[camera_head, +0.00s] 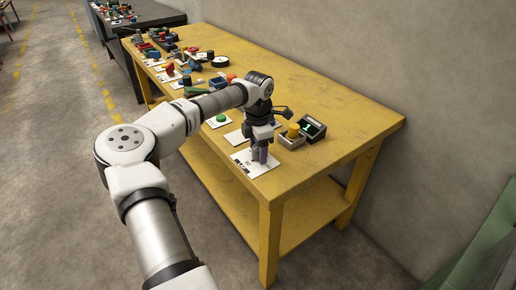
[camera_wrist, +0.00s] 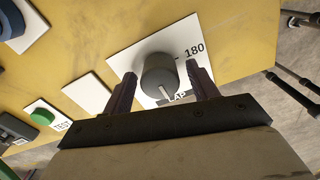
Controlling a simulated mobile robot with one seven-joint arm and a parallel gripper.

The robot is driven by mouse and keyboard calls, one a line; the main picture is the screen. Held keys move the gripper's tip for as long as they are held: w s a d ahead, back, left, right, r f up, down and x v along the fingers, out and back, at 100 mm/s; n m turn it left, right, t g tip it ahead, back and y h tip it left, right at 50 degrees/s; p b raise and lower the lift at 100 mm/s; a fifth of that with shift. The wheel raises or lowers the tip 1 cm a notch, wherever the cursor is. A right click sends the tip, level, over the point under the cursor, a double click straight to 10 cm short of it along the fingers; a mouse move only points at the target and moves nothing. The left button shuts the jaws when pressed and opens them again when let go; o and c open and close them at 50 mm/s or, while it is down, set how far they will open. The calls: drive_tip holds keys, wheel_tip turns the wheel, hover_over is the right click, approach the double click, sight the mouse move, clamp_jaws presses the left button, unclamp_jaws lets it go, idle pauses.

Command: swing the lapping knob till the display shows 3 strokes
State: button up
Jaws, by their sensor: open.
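The lapping knob (camera_wrist: 158,72) is a dark grey round knob on a white plate (camera_wrist: 128,60) marked "180" and "LAP". A pale pointer line shows on its near side, towards the "LAP" lettering. My gripper (camera_wrist: 162,80) is open, with one finger on each side of the knob; I cannot tell whether either finger touches it. In the head view my gripper (camera_head: 260,154) is low over the white plate (camera_head: 246,168) near the table's front corner, and hides the knob. The dark display (camera_head: 312,128) behind shows a green figure too small to read surely.
A box with a yellow piece (camera_head: 292,131) stands beside the display, close behind my gripper. A green button (camera_head: 221,118) sits on a white card to the left. Several small parts crowd the far end of the yellow table (camera_head: 340,110); its right end is clear.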

drive_tip(key=shift+r, duration=0.1)
wheel_tip(320, 180, up, 14)
drive_tip(key=b, duration=0.1)
drive_tip(key=shift+b, duration=0.3)
drive_tip(key=shift+f, duration=0.2)
idle(1.0)
wheel_tip(320, 180, down, 14)
drive_tip(key=n+p, duration=0.2)
drive_tip(key=n, duration=0.4)
drive_tip(key=shift+d+r, duration=0.1)
drive_tip(key=shift+r, duration=0.05)
drive_tip(key=shift+c, duration=0.5)
drive_tip(key=c, duration=0.9)
